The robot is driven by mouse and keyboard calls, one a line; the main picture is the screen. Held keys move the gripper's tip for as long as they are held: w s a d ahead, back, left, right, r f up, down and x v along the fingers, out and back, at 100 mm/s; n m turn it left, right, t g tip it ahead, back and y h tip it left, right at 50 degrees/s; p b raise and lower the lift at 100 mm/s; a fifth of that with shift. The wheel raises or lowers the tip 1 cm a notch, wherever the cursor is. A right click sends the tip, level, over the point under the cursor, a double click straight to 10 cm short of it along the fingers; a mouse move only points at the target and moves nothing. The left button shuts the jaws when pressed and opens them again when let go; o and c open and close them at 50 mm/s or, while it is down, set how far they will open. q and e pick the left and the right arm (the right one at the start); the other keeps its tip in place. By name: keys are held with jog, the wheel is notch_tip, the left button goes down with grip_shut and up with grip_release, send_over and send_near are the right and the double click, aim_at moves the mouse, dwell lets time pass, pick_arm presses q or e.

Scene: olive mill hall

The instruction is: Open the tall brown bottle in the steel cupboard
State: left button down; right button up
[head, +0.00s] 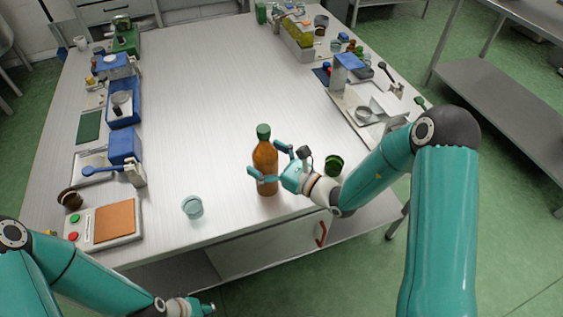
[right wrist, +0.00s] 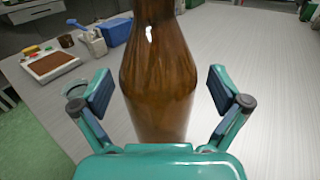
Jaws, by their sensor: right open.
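The tall brown bottle (head: 265,158) stands upright on the worktable's near part, with its green cap (head: 263,131) on. My right gripper (head: 266,160) is open, one finger on each side of the bottle. In the right wrist view the bottle (right wrist: 158,75) stands between the open finger pads of the right gripper (right wrist: 160,92), with gaps on both sides; its cap is out of that view. A white cupboard front (head: 268,248) with a red handle (head: 321,233) is below the table's near edge. My left gripper (head: 200,306) is at the bottom edge, its fingers mostly hidden.
A clear glass (head: 193,207) stands left of the bottle. A dark green cup (head: 334,164) is close to the right gripper's wrist.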

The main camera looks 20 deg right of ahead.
jog(key=shift+c, duration=0.4)
grip_shut()
jog(key=shift+r, duration=0.1)
jog(key=shift+r, duration=0.1)
